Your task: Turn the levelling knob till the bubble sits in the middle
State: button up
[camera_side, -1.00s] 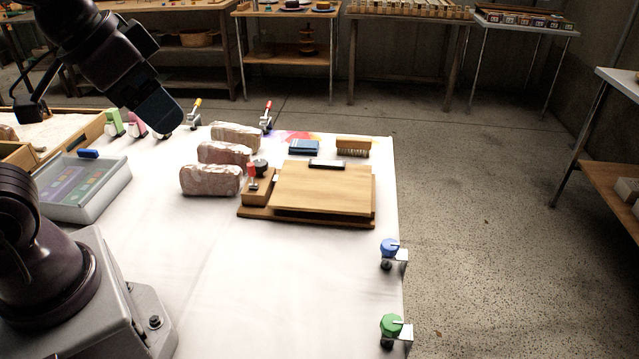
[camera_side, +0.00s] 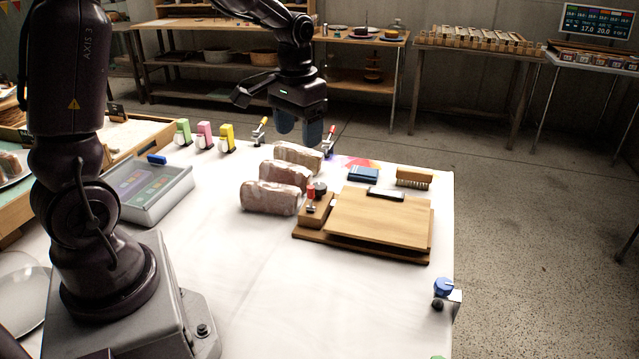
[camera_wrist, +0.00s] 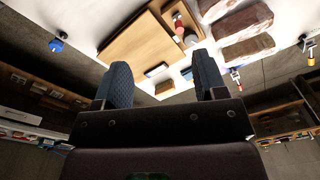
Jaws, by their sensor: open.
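A wooden board on a base (camera_side: 385,222) lies on the white table; it also shows in the wrist view (camera_wrist: 140,42). A small dark bar (camera_side: 386,194) lies at its far edge; no bubble can be made out. Which part is the levelling knob is not clear. My gripper (camera_side: 299,128) is open and empty, above and beyond the loaves, clear of the board. Its two dark fingers show in the wrist view (camera_wrist: 162,77).
Several wrapped loaves (camera_side: 270,197) stand left of the block. A blue block (camera_side: 363,174) and a brush (camera_side: 414,177) lie behind the board. Clamps (camera_side: 329,140) line the far edge. A blue knob (camera_side: 443,287) sits at the right edge. The table's front is clear.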

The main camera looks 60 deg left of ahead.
jog(key=n, duration=0.1)
send_over(319, 186)
jog(key=s+d, duration=0.1)
jog(key=s, duration=0.1)
notch_tip(319, 186, down, 8)
jog(key=f, duration=0.1)
jog(key=w+a+r, duration=0.1)
jog(key=w+r, duration=0.1)
notch_tip(319, 186, down, 13)
